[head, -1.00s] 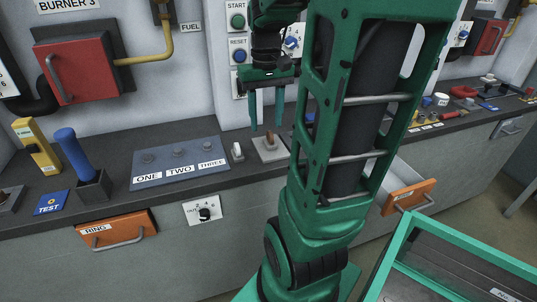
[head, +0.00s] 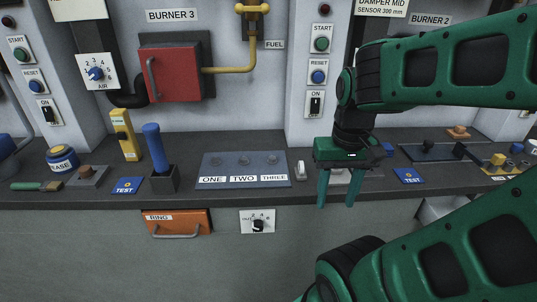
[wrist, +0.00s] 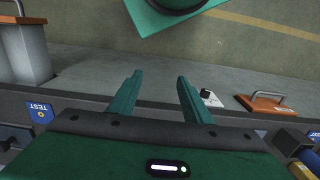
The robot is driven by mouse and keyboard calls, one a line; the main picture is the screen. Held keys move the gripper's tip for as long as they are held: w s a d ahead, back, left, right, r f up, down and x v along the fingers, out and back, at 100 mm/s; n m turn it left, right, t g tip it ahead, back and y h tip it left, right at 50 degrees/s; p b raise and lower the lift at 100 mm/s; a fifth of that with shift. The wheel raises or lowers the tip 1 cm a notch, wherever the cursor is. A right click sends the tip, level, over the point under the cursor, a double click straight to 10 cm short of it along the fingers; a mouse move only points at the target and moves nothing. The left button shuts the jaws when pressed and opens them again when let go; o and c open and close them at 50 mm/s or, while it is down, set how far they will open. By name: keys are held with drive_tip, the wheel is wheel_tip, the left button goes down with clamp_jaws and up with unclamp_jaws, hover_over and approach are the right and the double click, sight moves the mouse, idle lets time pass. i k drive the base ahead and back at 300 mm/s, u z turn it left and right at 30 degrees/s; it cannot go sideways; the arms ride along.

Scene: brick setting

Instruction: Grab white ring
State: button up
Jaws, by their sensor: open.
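I see no white ring in either view now. An orange-fronted drawer (head: 178,222) labelled RING is shut below the counter, left of centre in the head view. Its front also shows at the right of the wrist view (wrist: 265,105). My gripper (head: 336,203) is open and empty, pointing down by the counter's front edge, to the right of that drawer. Its two green fingers are apart in the wrist view (wrist: 160,76). They partly hide a small grey plate (head: 341,176) on the counter.
An open drawer (wrist: 30,55) juts out at the left of the wrist view. The counter (head: 110,193) carries a blue lever (head: 155,147), a yellow device (head: 125,135) and a ONE-TWO-THREE panel (head: 242,168). A dial (head: 257,222) sits beside the RING drawer. The floor in front is partly clear.

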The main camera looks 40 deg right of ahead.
sight(300, 172)
drive_tip(key=z, duration=2.25)
drive_tip(key=k, duration=0.65)
drive_tip(key=u, duration=0.15)
